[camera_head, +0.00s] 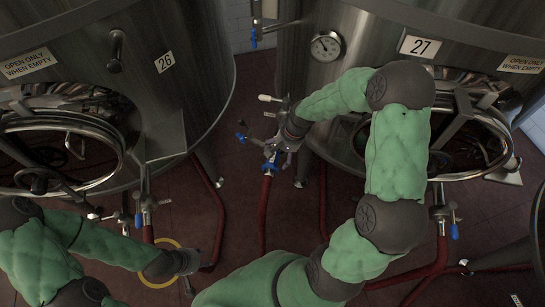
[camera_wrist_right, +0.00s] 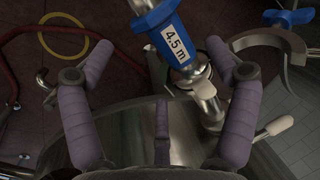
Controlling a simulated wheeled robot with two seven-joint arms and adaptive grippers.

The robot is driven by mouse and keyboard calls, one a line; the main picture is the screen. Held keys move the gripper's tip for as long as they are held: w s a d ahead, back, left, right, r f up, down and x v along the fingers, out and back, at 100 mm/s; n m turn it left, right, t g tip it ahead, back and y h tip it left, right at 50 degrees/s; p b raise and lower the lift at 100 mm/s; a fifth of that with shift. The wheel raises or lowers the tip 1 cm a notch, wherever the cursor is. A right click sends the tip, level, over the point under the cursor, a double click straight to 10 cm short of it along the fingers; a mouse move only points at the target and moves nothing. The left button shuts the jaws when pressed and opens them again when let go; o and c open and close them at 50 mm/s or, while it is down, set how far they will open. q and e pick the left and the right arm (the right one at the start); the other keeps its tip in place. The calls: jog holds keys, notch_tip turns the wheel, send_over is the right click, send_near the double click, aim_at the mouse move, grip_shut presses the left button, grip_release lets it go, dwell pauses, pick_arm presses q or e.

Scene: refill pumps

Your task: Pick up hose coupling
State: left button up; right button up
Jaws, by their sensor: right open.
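The hose coupling (camera_wrist_right: 172,28) shows in the right wrist view as a blue collar with a white "4.5 m" label, joined to metal fittings. In the head view its blue part (camera_head: 270,164) sits at the top of a red hose, below the valve on tank 27. My right gripper (camera_head: 287,140) is beside that valve; in the right wrist view its purple-grey fingers (camera_wrist_right: 158,45) are spread, with the coupling between and beyond them. I cannot tell whether they touch it. My left gripper (camera_head: 187,262) is low at the left, its fingers too small and dark to read.
Tank 26 (camera_head: 180,90) and tank 27 (camera_head: 460,75) stand left and right, each with an open hatch. A yellow ring (camera_head: 172,283) is by my left wrist. Red hoses (camera_head: 221,225) run over the dark floor. A metal-and-blue clamp-like fitting (camera_wrist_right: 287,19) is close right of the coupling.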

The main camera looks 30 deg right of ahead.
aim_at(275, 162)
jog(key=x, duration=0.2)
jog(key=shift+w+f+b, duration=0.15)
jog(key=shift+f+b, duration=0.15)
jog(key=shift+f, duration=0.05)
jog(key=shift+s+a+b+x, duration=0.15)
jog(key=shift+b+x, duration=0.25)
jog(key=shift+x, duration=0.5)
jog(key=shift+s+a+b+x, duration=0.15)
jog(key=shift+b+x, duration=0.25)
jog(key=shift+x, duration=0.45)
jog(key=shift+s+a+b+x, duration=0.15)
jog(key=shift+b+x, duration=0.25)
jog(key=shift+x, duration=0.5)
jog(key=shift+w+r, duration=0.1)
jog(key=shift+r, duration=0.05)
jog(key=c, duration=1.6)
jog(key=shift+c, duration=0.2)
jog(key=shift+d+r, duration=0.1)
jog(key=shift+r, duration=0.05)
